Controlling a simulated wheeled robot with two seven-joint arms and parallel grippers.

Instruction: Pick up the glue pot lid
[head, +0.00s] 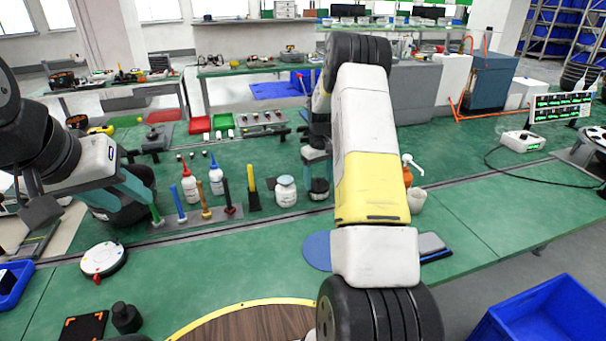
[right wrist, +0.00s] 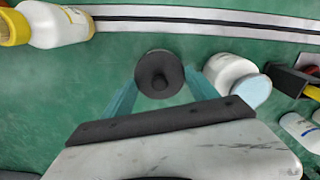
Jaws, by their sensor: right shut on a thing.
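The glue pot lid (right wrist: 158,76) is a dark round piece with a central knob, seen between my right gripper's teal fingers in the right wrist view. My right gripper (head: 316,158) is shut on it, pointing down at the green bench. In the head view a dark round body (head: 319,189) shows just below the fingers; I cannot tell whether it is the lid alone or lid and pot. A white jar (head: 286,191) stands just left of it, also in the right wrist view (right wrist: 228,74). My left gripper (head: 138,190) is over the left bench; its jaw gap is unclear.
A row of upright coloured-handled tools (head: 204,213) and red- and blue-capped bottles (head: 190,184) stand left of the jar. A pump bottle (head: 407,170) and a cup (head: 417,200) stand to the right. A white round device (head: 103,259) lies front left; a blue crate (head: 545,320) is front right.

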